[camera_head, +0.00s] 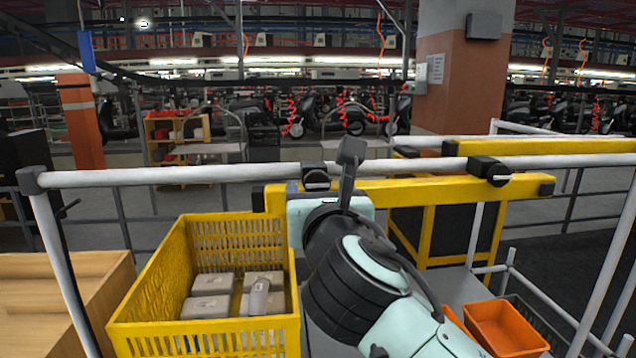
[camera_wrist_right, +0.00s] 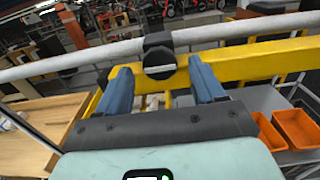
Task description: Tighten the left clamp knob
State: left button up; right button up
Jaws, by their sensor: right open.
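The left clamp knob (camera_head: 316,176) is a black block with a pale bar across its face, on the white horizontal rail in the head view. It also shows in the right wrist view (camera_wrist_right: 159,58), ahead of the fingers and between them in the picture. My right gripper (camera_wrist_right: 160,74) is open and empty, with its two blue-grey fingers on either side of the knob's line. I cannot tell how far it is from the knob, and no contact shows. In the head view my right arm partly hides the gripper. My left gripper is not in view.
A similar black clamp (camera_head: 489,171) sits further right on the white rail (camera_head: 200,175). A yellow beam (camera_head: 450,189) runs just below the rail. A yellow crate (camera_head: 145,290) with grey parts stands at the lower left, and an orange bin (camera_head: 505,330) at the lower right.

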jog(key=shift+w, duration=0.75)
jog(key=shift+s, duration=0.1)
jog(key=c, duration=1.1)
jog(key=shift+o, duration=0.2)
